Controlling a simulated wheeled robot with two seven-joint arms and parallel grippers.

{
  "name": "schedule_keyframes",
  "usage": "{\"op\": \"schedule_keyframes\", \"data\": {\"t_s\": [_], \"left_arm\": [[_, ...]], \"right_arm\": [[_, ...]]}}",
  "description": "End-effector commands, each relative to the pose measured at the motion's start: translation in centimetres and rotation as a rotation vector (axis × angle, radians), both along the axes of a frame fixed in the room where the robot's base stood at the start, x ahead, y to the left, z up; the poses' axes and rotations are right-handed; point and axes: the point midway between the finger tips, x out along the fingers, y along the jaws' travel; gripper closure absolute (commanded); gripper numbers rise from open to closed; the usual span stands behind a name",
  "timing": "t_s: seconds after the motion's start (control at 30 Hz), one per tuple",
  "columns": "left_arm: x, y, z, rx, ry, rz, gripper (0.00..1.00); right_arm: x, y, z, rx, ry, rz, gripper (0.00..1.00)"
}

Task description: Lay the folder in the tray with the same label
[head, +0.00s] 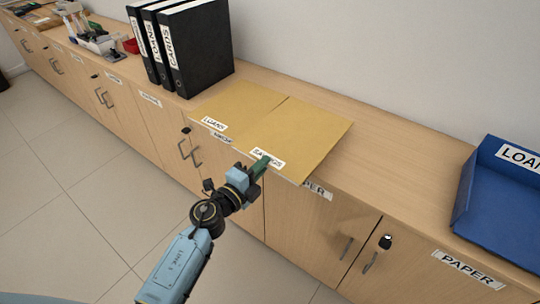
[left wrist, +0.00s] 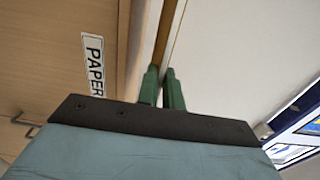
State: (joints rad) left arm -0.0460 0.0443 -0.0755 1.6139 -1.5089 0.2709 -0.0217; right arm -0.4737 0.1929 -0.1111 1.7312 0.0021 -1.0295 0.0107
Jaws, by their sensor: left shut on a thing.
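Two tan folders lie on the counter top, side by side. The left one, the LOANS folder (head: 232,106), has a white label at its front edge. The right one (head: 308,127) has a label that seems to read SAVINGS, partly covered by my green fingertip; its front edge sticks out past the counter edge. My left gripper (head: 256,170) is shut on that front edge. In the left wrist view its green fingers (left wrist: 161,88) close on the thin folder edge (left wrist: 164,35). A blue tray (head: 490,205) labelled LOANS stands at the right, cut off by the picture. My right gripper is out of view.
Black binders (head: 195,50) stand upright behind the folders at the left. Bare counter (head: 395,165) lies between the right folder and the tray. Cabinet doors with handles (head: 346,248) are below the edge.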

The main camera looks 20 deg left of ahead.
Motion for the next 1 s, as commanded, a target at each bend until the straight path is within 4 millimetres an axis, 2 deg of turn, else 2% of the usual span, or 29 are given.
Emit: {"op": "schedule_keyframes", "data": {"t_s": [0.17, 0.53, 1.0], "left_arm": [[-2.5, 1.0, 1.2, 0.001, 0.001, 0.001, 1.00], [-7.1, 2.6, 2.8, 0.001, 0.000, 0.000, 1.00], [-7.6, 2.8, 2.9, -0.001, -0.002, 0.000, 1.00]], "right_arm": [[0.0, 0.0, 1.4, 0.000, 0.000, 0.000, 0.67], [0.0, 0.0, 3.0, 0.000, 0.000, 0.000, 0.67], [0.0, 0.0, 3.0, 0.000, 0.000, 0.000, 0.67]]}}
